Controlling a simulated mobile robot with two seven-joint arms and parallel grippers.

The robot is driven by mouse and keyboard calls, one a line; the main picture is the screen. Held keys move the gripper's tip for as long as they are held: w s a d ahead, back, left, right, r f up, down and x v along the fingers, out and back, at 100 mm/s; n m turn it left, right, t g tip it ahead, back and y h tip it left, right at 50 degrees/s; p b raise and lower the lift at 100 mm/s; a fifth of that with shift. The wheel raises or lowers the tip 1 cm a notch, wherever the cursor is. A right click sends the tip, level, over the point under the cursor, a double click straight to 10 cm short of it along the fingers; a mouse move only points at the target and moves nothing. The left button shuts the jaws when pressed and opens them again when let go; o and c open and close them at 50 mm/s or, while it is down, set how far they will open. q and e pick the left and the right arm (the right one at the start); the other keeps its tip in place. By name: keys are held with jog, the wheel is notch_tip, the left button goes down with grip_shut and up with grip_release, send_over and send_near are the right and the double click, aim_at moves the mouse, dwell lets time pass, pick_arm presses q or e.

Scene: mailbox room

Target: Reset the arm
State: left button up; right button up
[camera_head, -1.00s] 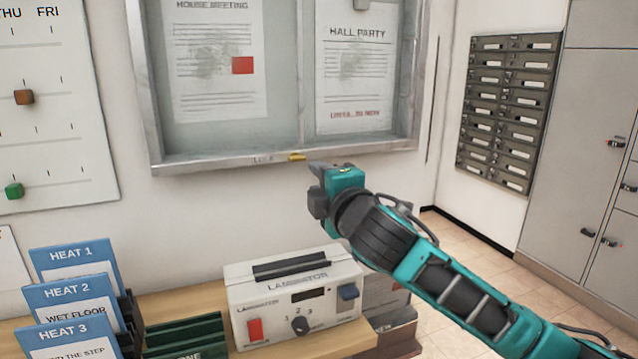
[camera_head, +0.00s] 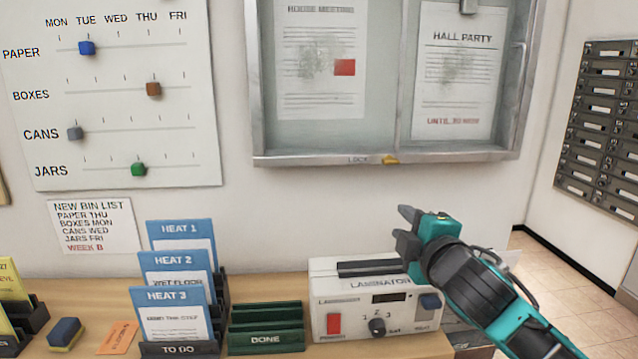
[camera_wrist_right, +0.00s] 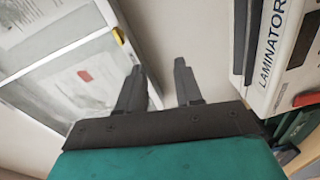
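My right arm comes in from the lower right in the head view. Its gripper (camera_head: 407,228) is above the right part of the laminator and below the notice case, touching neither as far as I can see. In the right wrist view its two dark fingers (camera_wrist_right: 158,85) stand apart with nothing between them, only plain wall behind. My left gripper is not in view.
The white laminator (camera_head: 350,310) stands on the wooden counter (camera_head: 270,286). Beside it are a green DONE tray (camera_head: 265,338) and blue HEAT cards (camera_head: 180,262). The glass notice case (camera_head: 385,158) and bin board (camera_head: 120,185) hang on the wall. Metal mailboxes (camera_head: 605,120) are at right.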

jog(key=s+a+f+m+g, duration=0.1)
jog(key=s+f+m+g, duration=0.15)
jog(key=s+f, duration=0.45)
jog(key=s+f+m+g+y, duration=0.1)
jog(key=s+f+m, duration=0.3)
jog(key=f, duration=0.8)
jog(key=s+a+f+m+g, duration=0.1)
jog(key=s+f+m, duration=0.35)
jog(key=f, duration=0.45)
jog(key=s+d+f+m+g, duration=0.1)
jog(key=s+d+f+m, duration=0.1)
jog(key=s+f, duration=0.6)
jog(key=s+m, duration=0.1)
jog(key=s, duration=0.2)
jog(key=shift+s+d+m+g+h, duration=0.15)
jog(key=shift+s+m+g+h, duration=0.05)
jog(key=shift+m+g+h, duration=0.2)
